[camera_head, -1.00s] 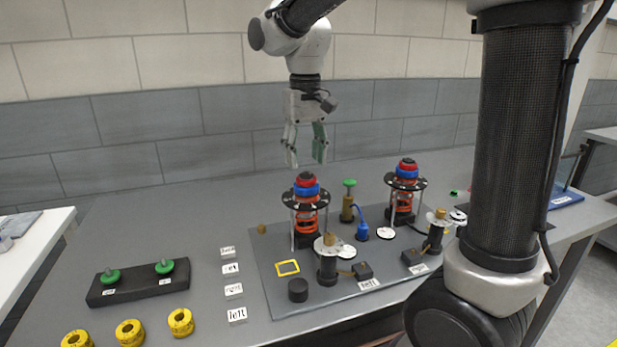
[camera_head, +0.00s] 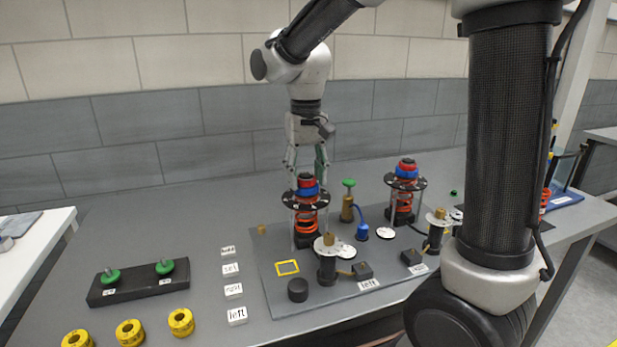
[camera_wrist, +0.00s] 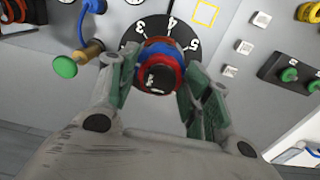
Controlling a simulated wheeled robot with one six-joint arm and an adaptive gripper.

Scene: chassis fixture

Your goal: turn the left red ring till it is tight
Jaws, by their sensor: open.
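The left red ring (camera_head: 306,179) sits at the top of the left spring unit, above a blue ring (camera_head: 307,189) and a black numbered disc (camera_head: 290,199). In the wrist view the red ring (camera_wrist: 160,86) surrounds a dark centre knob, with the blue ring (camera_wrist: 150,50) behind it and the numbered disc (camera_wrist: 189,36) beyond. My gripper (camera_head: 306,172) is open and points down at the top of this unit. In the wrist view its green-padded fingers (camera_wrist: 153,85) stand on either side of the red ring. I cannot tell whether they touch it.
A similar unit (camera_head: 406,180) stands to the right. A green-topped brass valve (camera_head: 348,203) with a blue hose is close beside the left unit. Labelled blocks (camera_head: 234,291), yellow rings (camera_head: 181,322) and a black block (camera_head: 139,285) with green knobs lie to the left.

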